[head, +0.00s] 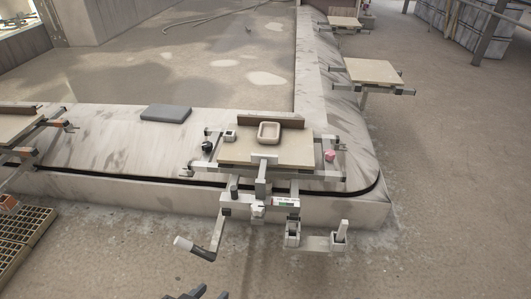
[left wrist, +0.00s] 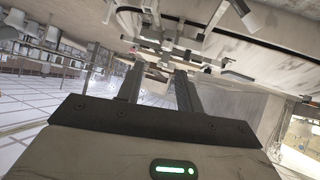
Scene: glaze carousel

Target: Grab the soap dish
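The soap dish (head: 268,131) is a small pinkish-beige rounded tray with a raised rim. It sits on a pale board (head: 235,153) on the nearest carrier of the carousel, in front of a brown upright strip. My left gripper (head: 198,293) shows only as dark tips at the bottom edge of the head view, well short of the dish. In the left wrist view its two fingers (left wrist: 158,84) are apart with nothing clear between them. I cannot make out the dish there. My right gripper is not in view.
A small grey block (head: 230,134), a dark round knob (head: 207,146) and a pink ball (head: 330,155) are around the board. Metal arms and a white-ended lever (head: 184,243) jut out in front. A grey pad (head: 166,112) lies on the ledge.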

